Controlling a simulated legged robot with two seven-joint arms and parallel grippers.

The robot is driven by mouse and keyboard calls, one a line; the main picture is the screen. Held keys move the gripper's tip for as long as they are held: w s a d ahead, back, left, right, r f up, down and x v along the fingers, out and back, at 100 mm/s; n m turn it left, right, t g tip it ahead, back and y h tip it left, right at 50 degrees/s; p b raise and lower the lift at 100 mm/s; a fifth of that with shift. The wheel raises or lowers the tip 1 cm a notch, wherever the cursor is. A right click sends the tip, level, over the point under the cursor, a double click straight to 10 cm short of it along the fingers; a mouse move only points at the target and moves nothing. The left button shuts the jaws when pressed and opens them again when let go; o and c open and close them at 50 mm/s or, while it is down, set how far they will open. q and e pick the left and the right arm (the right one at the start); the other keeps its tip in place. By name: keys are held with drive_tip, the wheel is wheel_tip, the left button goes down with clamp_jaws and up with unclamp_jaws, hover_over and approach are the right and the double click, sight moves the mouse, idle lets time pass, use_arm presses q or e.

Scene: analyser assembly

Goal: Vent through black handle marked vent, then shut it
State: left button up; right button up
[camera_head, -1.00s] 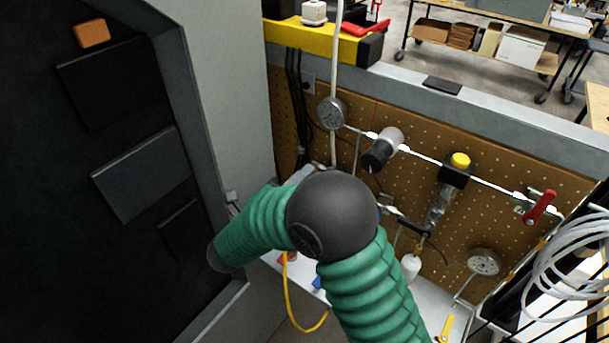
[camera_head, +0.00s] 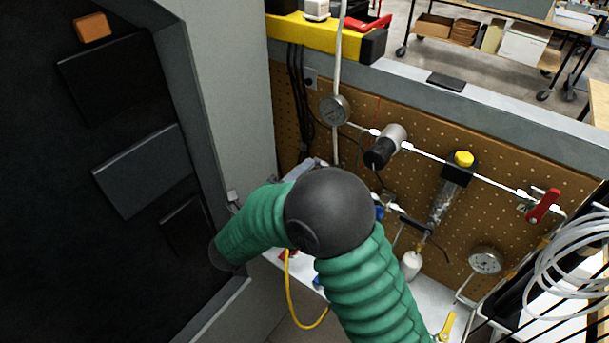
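A thin black lever handle (camera_head: 414,222) sits low on the brown pegboard, just right of my dark elbow joint, above a small white bottle (camera_head: 410,265). Any vent marking is too small to read, so I cannot tell whether this is the vent handle. Higher up, a black knob (camera_head: 380,153) is on a silver regulator in the white tube line. My green-sleeved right arm bends in front of the panel. My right gripper's fingers are hidden or not clear behind the elbow, and I see no contact with the handle. My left gripper is not in view.
A red valve handle (camera_head: 543,206), a yellow-capped filter (camera_head: 463,160) and gauges (camera_head: 335,110) (camera_head: 486,260) are on the panel. Coiled white tubing (camera_head: 575,262) hangs at the right. A dark cabinet (camera_head: 110,200) closes off the left. A yellow hose (camera_head: 293,310) hangs below my arm.

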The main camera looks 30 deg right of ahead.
drive_tip(key=shift+s+r, duration=0.1)
drive_tip(key=b+v, duration=0.1)
drive_tip(key=v, duration=1.6)
drive_tip(key=shift+b, duration=0.3)
